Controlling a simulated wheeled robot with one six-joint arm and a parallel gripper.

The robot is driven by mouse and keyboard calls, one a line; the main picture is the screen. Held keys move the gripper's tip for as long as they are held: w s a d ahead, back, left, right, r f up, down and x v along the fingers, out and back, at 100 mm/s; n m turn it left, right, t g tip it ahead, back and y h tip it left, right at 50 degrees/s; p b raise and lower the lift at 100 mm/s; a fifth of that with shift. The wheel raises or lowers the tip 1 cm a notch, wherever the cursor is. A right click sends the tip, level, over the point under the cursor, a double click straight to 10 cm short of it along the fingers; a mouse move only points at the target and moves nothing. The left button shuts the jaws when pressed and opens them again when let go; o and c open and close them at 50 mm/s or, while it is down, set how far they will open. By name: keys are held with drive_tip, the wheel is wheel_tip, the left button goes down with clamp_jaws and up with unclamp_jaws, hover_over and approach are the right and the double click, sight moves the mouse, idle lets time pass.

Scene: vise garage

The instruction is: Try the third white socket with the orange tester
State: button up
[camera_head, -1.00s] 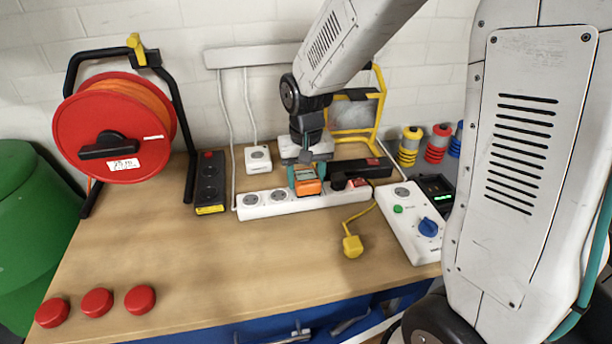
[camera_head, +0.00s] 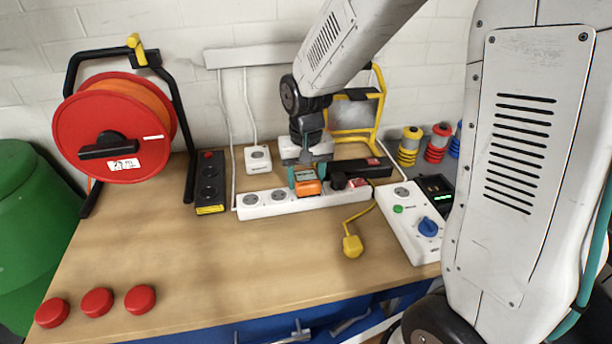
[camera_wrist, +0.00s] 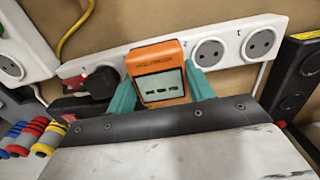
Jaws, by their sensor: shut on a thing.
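The orange tester (camera_head: 308,187) is held between the teal fingers of my gripper (camera_head: 307,180). It sits over the third place of the white socket strip (camera_head: 330,201), counting from the left in the head view. In the wrist view the tester (camera_wrist: 159,72) faces the camera, with dark marks on its pale display. The fingers (camera_wrist: 160,86) are shut on its sides. Its pins and the third socket are hidden, so I cannot tell whether it is fully seated. Two bare white sockets, the first (camera_head: 250,199) and second (camera_head: 279,195), show to its left.
A black plug (camera_wrist: 101,83) sits beside the tester on the strip, near a red switch (camera_wrist: 74,82). A yellow plug (camera_head: 352,246) lies in front on its cable. A white box with a blue knob (camera_head: 428,227) stands right. The front bench is mostly clear.

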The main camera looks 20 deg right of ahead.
drive_tip(key=shift+f, duration=0.45)
drive_tip(key=o, duration=1.5)
wheel_tip(320, 180, up, 8)
drive_tip(key=shift+f, duration=0.15)
